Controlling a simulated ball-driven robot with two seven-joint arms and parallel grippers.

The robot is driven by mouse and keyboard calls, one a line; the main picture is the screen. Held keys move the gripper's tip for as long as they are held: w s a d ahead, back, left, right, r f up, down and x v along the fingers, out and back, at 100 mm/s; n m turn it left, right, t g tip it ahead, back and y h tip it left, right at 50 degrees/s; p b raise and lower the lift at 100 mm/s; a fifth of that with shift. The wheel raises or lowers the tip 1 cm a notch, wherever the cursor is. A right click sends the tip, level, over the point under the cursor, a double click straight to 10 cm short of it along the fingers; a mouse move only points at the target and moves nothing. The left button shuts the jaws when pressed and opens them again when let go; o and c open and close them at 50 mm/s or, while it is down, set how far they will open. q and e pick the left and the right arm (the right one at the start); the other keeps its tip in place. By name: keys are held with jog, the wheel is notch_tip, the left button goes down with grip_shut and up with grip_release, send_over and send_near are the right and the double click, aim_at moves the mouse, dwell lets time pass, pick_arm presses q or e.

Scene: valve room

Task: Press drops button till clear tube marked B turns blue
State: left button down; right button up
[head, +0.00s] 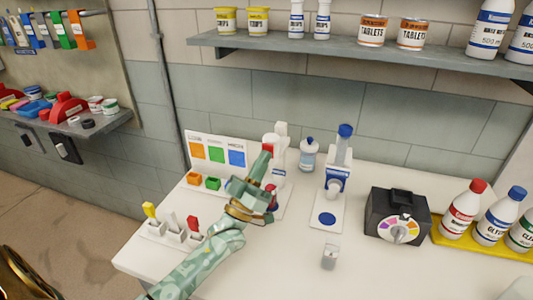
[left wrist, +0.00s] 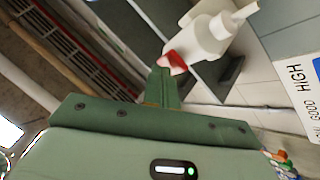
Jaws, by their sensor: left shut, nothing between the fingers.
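My left gripper (head: 264,160) is shut and empty, over the back left of the white table beside a white bottle (head: 280,140). In the left wrist view its green fingers (left wrist: 165,88) point at a white bottle (left wrist: 208,38) with a red part (left wrist: 174,62). The fingertips look close to the red part; I cannot tell if they touch. An orange block (head: 193,178) and a green block (head: 212,183) sit before a colour card (head: 214,150). I cannot make out a tube marked B; my gripper hides part of that area.
A rack with yellow, white and red handles (head: 172,225) stands front left. A small grey-clear block (head: 329,257) lies near the front. A black box with a colour dial (head: 398,215) and capped bottles (head: 462,208) stand right. A shelf (head: 370,50) hangs above.

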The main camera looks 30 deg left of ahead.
pick_arm(q)
jog(key=shift+s, duration=0.1)
dwell(0.3)
jog(key=shift+s+d+y+p, duration=0.15)
jog(key=shift+s+p, duration=0.1)
jog(key=shift+s, duration=0.15)
jog(key=shift+s+d+y+p, duration=0.1)
jog(key=shift+s+y+p, duration=0.1)
jog(key=shift+s, duration=0.2)
jog(key=s+p, duration=0.1)
jog(key=s, duration=0.1)
jog(key=s+d+p, duration=0.1)
jog(key=s, duration=0.2)
jog(key=shift+f, duration=0.1)
dwell(0.8)
